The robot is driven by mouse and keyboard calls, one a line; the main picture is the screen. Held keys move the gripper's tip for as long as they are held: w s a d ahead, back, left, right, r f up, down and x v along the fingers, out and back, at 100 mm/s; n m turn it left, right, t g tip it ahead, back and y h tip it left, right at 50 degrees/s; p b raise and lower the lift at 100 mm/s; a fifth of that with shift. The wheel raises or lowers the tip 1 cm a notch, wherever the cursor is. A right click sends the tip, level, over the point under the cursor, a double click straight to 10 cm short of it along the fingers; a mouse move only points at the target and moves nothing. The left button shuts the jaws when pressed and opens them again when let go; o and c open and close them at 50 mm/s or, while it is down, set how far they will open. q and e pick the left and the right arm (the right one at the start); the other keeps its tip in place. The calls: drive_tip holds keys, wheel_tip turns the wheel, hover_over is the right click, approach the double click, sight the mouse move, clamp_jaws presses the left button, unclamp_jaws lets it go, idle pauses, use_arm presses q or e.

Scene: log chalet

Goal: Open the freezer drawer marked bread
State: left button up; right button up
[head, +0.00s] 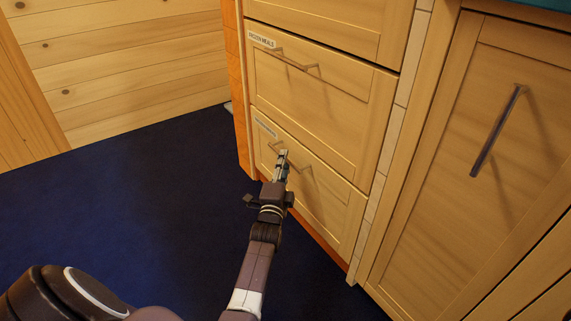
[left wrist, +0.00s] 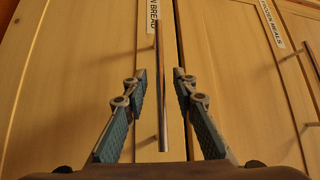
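The bread drawer (head: 325,206) is the lowest front of the wooden drawer stack and looks shut, flush with the cabinet. Its label (head: 265,128) is too small to read in the head view, but the left wrist view shows the label (left wrist: 153,18) ending in "BREAD". The thin metal handle (left wrist: 162,95) of this drawer runs between the fingers of my left gripper (left wrist: 158,78). The fingers are apart, with a gap visible on each side of the bar. In the head view my left gripper (head: 283,157) is at this handle and partly hides it. My right gripper is not in view.
The frozen meals drawer (head: 310,98) sits directly above, shut, with its own handle (head: 290,62). A cabinet door (head: 460,180) with a long handle stands to the right. The dark blue floor (head: 130,205) is clear in front and to the left.

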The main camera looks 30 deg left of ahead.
use_arm(q)
drive_tip(key=shift+x, duration=0.85)
drive_tip(key=shift+c, duration=0.3)
clamp_jaws()
